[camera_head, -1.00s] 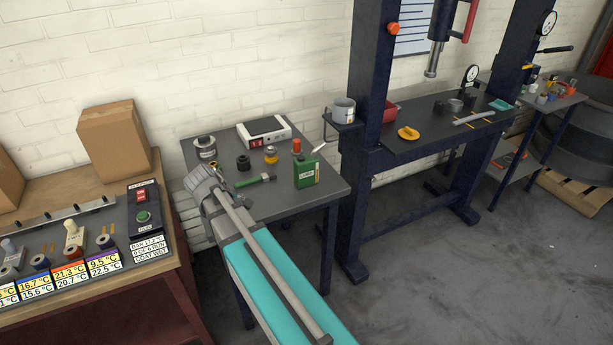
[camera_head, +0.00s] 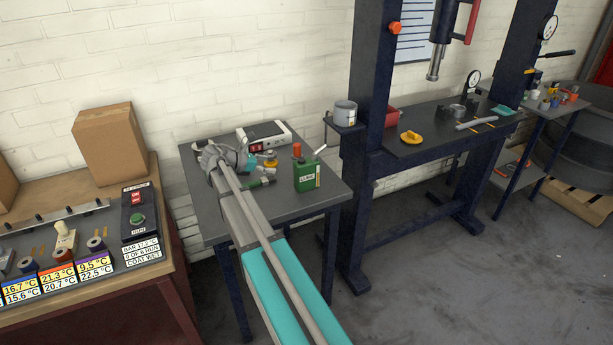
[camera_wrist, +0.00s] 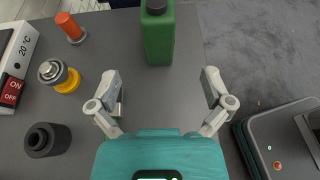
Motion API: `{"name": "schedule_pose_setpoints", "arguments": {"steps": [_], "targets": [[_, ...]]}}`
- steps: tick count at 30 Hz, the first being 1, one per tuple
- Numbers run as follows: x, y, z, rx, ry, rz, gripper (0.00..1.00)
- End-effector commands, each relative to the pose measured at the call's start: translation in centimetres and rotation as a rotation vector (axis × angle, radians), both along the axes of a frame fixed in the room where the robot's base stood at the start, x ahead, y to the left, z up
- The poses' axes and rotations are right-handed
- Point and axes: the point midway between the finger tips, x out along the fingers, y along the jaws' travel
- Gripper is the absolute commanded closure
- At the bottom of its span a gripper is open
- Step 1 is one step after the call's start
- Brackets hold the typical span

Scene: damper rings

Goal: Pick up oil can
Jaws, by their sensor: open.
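The oil can (camera_head: 306,177) is a green can with a dark cap and a pale label, standing upright on the small grey table (camera_head: 322,197) in the head view. In the wrist view the oil can (camera_wrist: 159,38) is at the top centre, beyond my fingertips. My gripper (camera_wrist: 162,84) is open and empty, its two fingers spread either side of the can's line, not touching it. In the head view my gripper (camera_head: 246,160) is above the table, to the left of the can, and partly hidden by my arm.
A dark blue press (camera_head: 366,130) stands right of the table.

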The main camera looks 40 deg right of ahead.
Motion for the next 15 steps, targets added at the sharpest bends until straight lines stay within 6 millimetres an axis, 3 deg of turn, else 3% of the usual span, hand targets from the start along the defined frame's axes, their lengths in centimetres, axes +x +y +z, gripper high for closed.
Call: {"name": "schedule_pose_setpoints", "arguments": {"steps": [8,15], "targets": [[-0.1,-0.2,-0.2,0.002,-0.002,-0.002,0.00],[-0.6,-2.3,-1.2,0.001,-0.003,-0.003,0.00]]}}
